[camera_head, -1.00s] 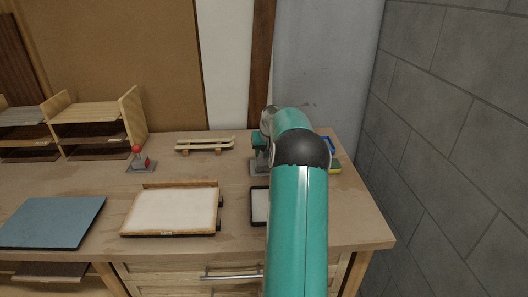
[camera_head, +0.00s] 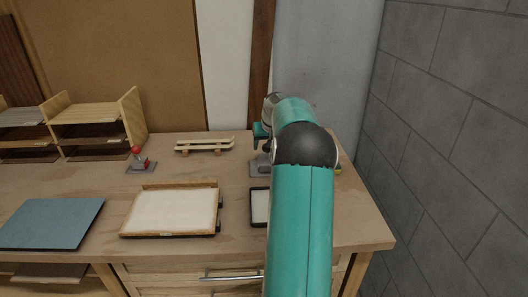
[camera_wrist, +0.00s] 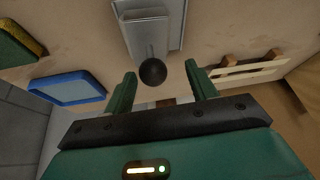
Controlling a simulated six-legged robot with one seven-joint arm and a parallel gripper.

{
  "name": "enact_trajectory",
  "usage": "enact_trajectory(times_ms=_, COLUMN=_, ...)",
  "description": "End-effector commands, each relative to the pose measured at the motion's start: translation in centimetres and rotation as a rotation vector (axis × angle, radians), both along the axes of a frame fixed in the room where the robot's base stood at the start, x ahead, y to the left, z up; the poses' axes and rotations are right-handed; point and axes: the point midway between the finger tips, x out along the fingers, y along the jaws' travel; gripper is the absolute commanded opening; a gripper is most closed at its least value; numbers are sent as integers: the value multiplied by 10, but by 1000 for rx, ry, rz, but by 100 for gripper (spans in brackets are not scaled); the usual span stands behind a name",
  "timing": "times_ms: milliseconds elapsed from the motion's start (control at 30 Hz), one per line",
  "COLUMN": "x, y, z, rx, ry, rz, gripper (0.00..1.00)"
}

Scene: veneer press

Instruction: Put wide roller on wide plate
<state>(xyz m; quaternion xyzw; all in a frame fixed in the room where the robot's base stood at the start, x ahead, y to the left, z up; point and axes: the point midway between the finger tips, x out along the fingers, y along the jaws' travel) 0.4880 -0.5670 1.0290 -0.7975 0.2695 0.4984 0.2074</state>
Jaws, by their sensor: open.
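A grey tool with a round black knob (camera_wrist: 152,72) is in the wrist view, its knob just ahead of the gap between my fingertips. In the head view its grey base (camera_head: 259,169) stands at the back right of the bench, partly behind my arm. Another grey tool with a red knob (camera_head: 136,151) stands at the back left. I cannot tell which is the wide roller. A wide pale plate in a wooden frame (camera_head: 170,211) lies at the front middle; a smaller dark-rimmed one (camera_head: 260,206) is right of it, partly hidden. My gripper (camera_wrist: 160,88) is open and empty.
A slatted wooden rack (camera_head: 205,146) stands at the back. A blue sheet (camera_head: 52,223) lies front left, with wooden shelves (camera_head: 95,125) behind it. The wrist view shows a blue-rimmed tray (camera_wrist: 68,89) and a green-yellow block (camera_wrist: 18,48). A grey wall bounds the right.

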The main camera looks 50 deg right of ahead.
Motion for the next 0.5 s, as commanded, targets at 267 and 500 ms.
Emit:
enact_trajectory(times_ms=267, x=-19, y=12, z=50, rx=-2, ry=-2, rz=0, gripper=57)
enact_trajectory(times_ms=500, x=-23, y=15, z=62, rx=-2, ry=-3, rz=1, gripper=57)
